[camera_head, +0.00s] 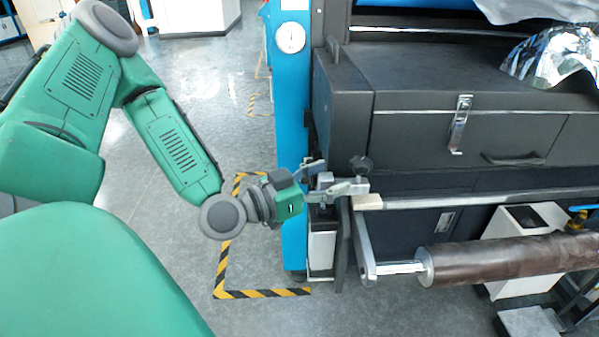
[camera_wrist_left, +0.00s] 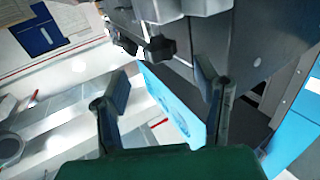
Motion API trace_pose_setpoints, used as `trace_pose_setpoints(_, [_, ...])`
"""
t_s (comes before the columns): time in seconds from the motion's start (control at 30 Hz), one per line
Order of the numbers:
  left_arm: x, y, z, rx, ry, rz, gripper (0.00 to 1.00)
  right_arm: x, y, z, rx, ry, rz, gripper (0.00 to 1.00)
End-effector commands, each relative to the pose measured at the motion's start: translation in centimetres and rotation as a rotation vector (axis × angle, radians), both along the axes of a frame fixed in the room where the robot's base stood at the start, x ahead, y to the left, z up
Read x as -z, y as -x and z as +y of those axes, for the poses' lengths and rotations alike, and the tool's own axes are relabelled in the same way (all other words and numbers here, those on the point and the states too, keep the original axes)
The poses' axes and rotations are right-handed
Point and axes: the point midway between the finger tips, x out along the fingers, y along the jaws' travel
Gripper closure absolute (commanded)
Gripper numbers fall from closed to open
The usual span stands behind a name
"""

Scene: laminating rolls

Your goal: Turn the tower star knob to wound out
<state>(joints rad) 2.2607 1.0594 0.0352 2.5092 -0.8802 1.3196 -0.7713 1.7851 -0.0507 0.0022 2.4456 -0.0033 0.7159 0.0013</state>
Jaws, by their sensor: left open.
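A dark star knob (camera_head: 361,165) stands on top of a small metal bracket at the left end of the machine's long bar. In the left wrist view a dark star knob (camera_wrist_left: 160,48) lies just beyond the fingertips, roughly between them; a gap appears to remain. My left gripper (camera_head: 332,177) reaches in from the left, beside the bracket and left of the knob. Its two fingers are spread with nothing between them, as the left wrist view (camera_wrist_left: 161,80) also shows. How far the knob is turned cannot be told. My right gripper is not in view.
A blue post (camera_head: 292,110) stands close behind my left gripper. The dark machine housing (camera_head: 430,130) fills the right. A brown roll (camera_head: 510,258) lies below the metal bar (camera_head: 470,200). Yellow-black tape (camera_head: 262,293) marks the floor; open floor lies at left.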

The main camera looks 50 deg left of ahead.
Motion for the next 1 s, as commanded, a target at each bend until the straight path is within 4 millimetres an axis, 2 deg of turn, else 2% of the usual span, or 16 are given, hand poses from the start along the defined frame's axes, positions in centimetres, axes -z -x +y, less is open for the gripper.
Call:
trace_pose_setpoints(0.1, [-0.4, 1.8, 0.5, -0.002, 0.001, 0.006, 0.44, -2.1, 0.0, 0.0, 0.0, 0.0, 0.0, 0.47])
trace_pose_setpoints(0.33, [-0.5, 5.5, 1.4, -0.003, 0.001, 0.006, 0.44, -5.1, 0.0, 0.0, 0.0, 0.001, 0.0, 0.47])
trace_pose_setpoints(0.5, [3.4, 5.3, 0.2, 0.044, -0.005, 0.102, 0.44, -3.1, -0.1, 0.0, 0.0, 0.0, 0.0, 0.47])
trace_pose_setpoints(1.0, [12.9, 6.3, -2.6, 0.132, -0.02, 0.423, 0.44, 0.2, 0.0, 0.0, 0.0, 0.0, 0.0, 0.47])
